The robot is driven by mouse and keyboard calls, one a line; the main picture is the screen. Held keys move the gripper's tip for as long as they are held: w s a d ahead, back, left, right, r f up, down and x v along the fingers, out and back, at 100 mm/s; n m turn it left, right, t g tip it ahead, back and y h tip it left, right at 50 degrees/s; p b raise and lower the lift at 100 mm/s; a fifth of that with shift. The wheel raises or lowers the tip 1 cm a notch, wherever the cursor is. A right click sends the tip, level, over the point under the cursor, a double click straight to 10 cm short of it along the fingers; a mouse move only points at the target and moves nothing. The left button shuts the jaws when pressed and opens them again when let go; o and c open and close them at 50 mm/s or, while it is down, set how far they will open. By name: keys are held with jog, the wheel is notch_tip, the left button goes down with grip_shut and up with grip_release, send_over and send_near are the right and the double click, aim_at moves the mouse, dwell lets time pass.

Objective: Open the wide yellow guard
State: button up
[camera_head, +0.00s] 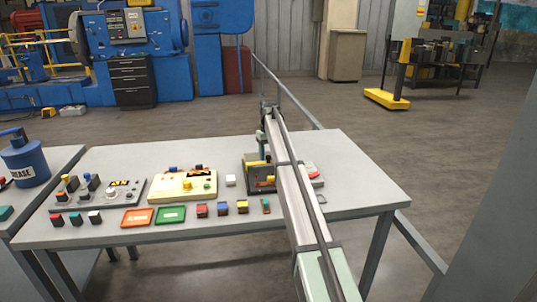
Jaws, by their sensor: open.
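A dark box-shaped stand (258,187) sits on the grey table, right of the middle. A yellow bar (256,163) lies across its top and looks like the wide guard, though it is small and partly hidden by my arm. I cannot tell the guard's angle clearly. My gripper (262,153) points down at the stand's back edge, close to the yellow bar. It is open, with nothing visible in it. Whether it touches the bar cannot be seen.
An orange tray (138,217), a green tray (170,214) and several small coloured blocks line the front. My arm crosses the table's right part.

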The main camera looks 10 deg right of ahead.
jog(key=shift+r, duration=0.1)
notch_tip(320, 180, up, 14)
dwell(0.5)
jog(key=shift+f, duration=0.2)
